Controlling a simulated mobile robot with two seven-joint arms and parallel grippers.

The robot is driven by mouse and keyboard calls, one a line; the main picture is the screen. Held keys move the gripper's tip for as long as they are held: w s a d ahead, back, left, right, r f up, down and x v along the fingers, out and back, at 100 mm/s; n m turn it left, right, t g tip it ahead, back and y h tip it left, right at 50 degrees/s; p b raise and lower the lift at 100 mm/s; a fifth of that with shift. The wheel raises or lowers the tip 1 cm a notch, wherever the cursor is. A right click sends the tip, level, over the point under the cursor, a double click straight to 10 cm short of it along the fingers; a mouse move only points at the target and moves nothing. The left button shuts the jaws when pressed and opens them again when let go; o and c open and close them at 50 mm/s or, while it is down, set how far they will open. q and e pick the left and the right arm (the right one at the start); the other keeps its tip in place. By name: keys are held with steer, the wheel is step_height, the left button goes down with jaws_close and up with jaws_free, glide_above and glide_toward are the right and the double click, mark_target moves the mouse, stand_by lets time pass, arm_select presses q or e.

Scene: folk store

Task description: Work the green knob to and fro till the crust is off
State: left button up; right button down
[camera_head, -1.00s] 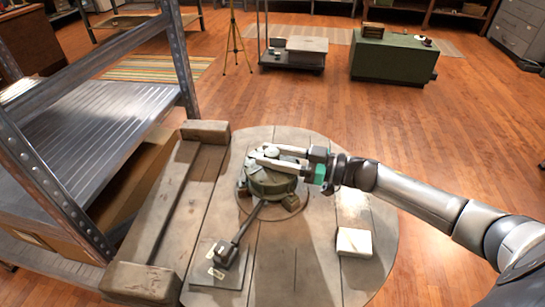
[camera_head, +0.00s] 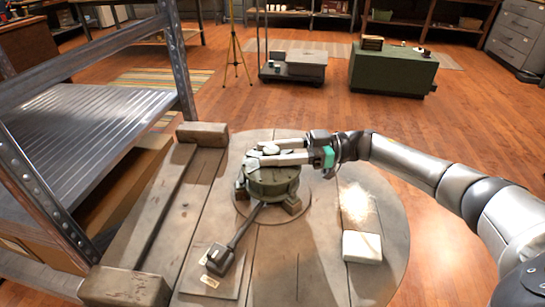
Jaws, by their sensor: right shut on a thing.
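The dull green round knob (camera_head: 272,182) sits on a squat footed base on the round wooden tabletop. My right gripper (camera_head: 257,157) reaches in from the right, its two pale fingers lying across the top of the knob and shut on it. The fingers hide part of the knob's top. Pale patches show there, but I cannot tell crust from finger. My left gripper is not in view.
A dark rod with a block end (camera_head: 221,259) lies at the knob's front left. A white block (camera_head: 362,246) lies to the right, below a pale patch on the wood. A wooden beam frame (camera_head: 160,215) and metal shelf (camera_head: 75,125) stand left.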

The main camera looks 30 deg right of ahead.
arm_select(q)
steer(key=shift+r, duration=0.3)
arm_select(e)
steer(key=shift+a, duration=0.1)
steer(key=shift+c, duration=2.1)
jaws_free()
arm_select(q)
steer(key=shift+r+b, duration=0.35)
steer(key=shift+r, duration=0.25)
arm_select(e)
steer(key=v, duration=1.5)
